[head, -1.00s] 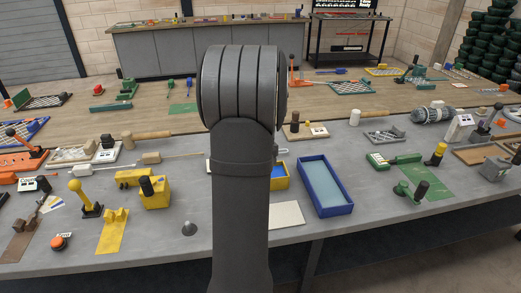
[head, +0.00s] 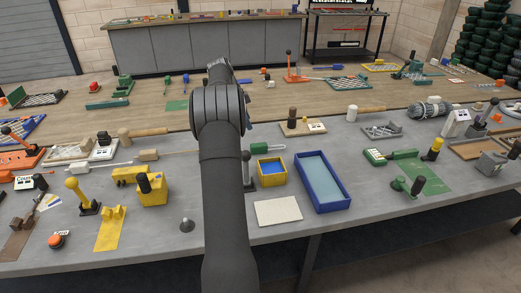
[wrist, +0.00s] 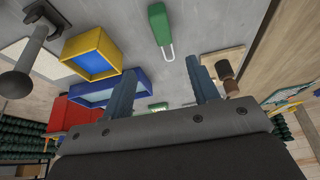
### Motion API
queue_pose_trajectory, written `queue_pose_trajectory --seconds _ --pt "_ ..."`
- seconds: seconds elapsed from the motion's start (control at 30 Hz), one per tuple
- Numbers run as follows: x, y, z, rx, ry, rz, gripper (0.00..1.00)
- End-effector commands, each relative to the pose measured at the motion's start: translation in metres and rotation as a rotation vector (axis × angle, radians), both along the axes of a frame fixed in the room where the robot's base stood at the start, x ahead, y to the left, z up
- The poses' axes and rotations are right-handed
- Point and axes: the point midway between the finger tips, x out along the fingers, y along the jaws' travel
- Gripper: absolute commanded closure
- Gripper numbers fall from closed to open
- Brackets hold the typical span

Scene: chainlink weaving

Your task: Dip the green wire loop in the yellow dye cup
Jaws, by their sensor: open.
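The green wire loop tool has a green handle (head: 267,148) lying on the grey table behind the yellow dye cup. In the wrist view its handle (wrist: 158,22) and pale wire loop (wrist: 168,52) show at the top centre. The yellow dye cup (head: 260,181) is a square yellow box with blue inside, also at upper left in the wrist view (wrist: 72,47). My gripper (wrist: 160,66) is open and empty, its two fingers apart, with the wire loop seen between and beyond their tips. My arm hides the gripper in the head view.
A blue tray (head: 335,207) stands right of the cup, and a white plate (head: 278,212) lies in front. A dark lever (head: 247,172) stands left of the cup. A board with a dark knob (head: 292,124) sits behind the green handle.

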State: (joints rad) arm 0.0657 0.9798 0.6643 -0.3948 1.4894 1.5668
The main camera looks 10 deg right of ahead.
Motion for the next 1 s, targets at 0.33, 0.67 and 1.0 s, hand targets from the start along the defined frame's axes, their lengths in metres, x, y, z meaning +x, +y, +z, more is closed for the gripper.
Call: queue_pose_trajectory --seconds 0.33,0.67,1.0 --pt "-0.002 -0.029 -0.070 0.001 0.004 -0.001 0.45" --pt "0.000 -0.039 -0.092 0.001 0.000 0.001 0.45" --pt "0.003 -0.058 -0.132 0.001 0.001 0.001 0.45"
